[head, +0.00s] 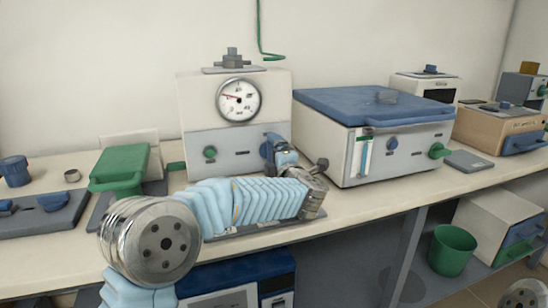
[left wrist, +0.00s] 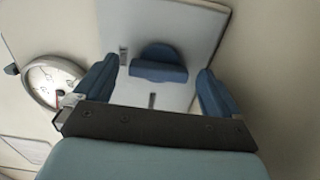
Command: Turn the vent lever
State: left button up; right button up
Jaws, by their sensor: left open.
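A blue lever-like knob (left wrist: 158,57) with a raised bar sits on the grey front panel of the gauge unit (head: 193,105). In the left wrist view it lies between and beyond my two blue fingertips, with clear space on both sides. My left gripper (head: 283,150) is open and empty, in front of the right part of that panel. In the head view the gripper partly covers the blue knob (head: 266,150). I cannot tell how far the fingertips are from it. My right gripper is not in view.
A white box with a blue lid (head: 340,98) stands close to the right of the gauge unit. A green-lidded object (head: 120,165) is on the left. The round gauge (head: 239,99) is above the panel. A green bin (head: 452,250) is below the bench.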

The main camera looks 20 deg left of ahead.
pick_arm(q)
jog(key=shift+r, duration=0.15)
jog(key=shift+r, duration=0.35)
jog(key=r, duration=0.2)
jog(key=s+r, duration=0.1)
jog(key=r, duration=0.1)
jog(key=shift+s+d+r, duration=0.1)
jog(key=shift+d+r, duration=0.05)
jog(key=shift+r, duration=0.05)
jog(key=s+d+r, duration=0.1)
jog(key=s+r, duration=0.2)
jog(key=s, duration=0.3)
jog(key=s+d+r+b, duration=0.1)
jog(key=s+d+r, duration=0.1)
jog(key=s+r, duration=0.2)
jog(key=shift+s+d+r, duration=0.25)
jog(key=shift+s+r, duration=0.05)
jog(key=shift+s, duration=0.9)
